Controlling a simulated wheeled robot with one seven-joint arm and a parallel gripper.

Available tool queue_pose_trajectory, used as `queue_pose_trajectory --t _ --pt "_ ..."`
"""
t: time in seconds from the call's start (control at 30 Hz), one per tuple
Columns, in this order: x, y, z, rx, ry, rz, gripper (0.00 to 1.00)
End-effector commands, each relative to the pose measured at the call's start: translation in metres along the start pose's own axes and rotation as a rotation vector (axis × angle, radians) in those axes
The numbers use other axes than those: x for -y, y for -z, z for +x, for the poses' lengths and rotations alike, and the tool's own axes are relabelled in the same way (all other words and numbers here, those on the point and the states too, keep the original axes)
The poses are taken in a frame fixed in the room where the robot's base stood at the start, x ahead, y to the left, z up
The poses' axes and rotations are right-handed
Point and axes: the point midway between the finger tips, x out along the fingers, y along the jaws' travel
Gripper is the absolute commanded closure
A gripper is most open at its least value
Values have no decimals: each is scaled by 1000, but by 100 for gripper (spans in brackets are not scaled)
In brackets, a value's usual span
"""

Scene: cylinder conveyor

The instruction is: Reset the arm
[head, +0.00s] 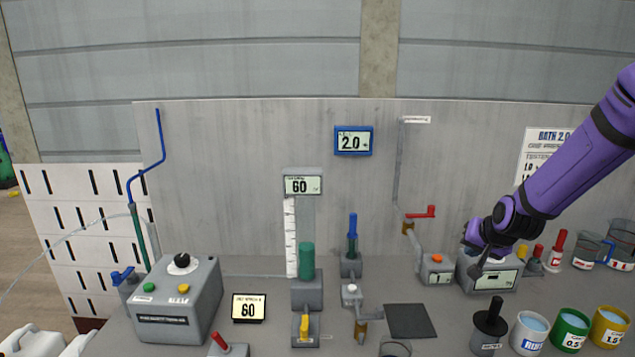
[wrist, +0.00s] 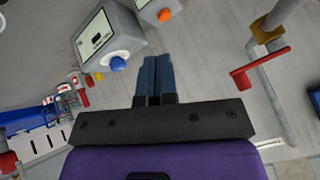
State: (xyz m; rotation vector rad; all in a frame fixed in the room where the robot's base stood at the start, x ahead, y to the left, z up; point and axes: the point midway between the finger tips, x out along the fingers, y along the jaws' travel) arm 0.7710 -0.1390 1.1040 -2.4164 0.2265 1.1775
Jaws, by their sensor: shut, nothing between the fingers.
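My gripper (wrist: 154,80) is shut and empty in the wrist view, its two dark blue fingers side by side. In the head view my purple arm reaches in from the right, and my gripper (head: 476,262) hangs in front of the grey box with a display (head: 492,279). That box also shows in the wrist view (wrist: 95,38) with a blue knob (wrist: 118,63) on it. I cannot tell from the head view whether the fingers touch the box.
A grey box with an orange button (head: 437,270) stands left of the gripper, below a red valve handle (head: 422,213). Several cups, one labelled blue (head: 529,333), stand at the front right. A dark square pad (head: 410,321) lies bare on the bench. A control box (head: 178,302) stands left.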

Motion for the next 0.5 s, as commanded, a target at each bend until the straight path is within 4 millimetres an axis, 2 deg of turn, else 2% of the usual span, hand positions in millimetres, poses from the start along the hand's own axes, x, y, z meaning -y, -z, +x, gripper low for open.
queue_pose_trajectory --t 0.03,0.2,0.5 --pt "7 0 -16 4 -12 -37 100" --pt "23 -8 -67 37 -61 -140 100" --pt "42 -32 -162 80 -127 -277 100"
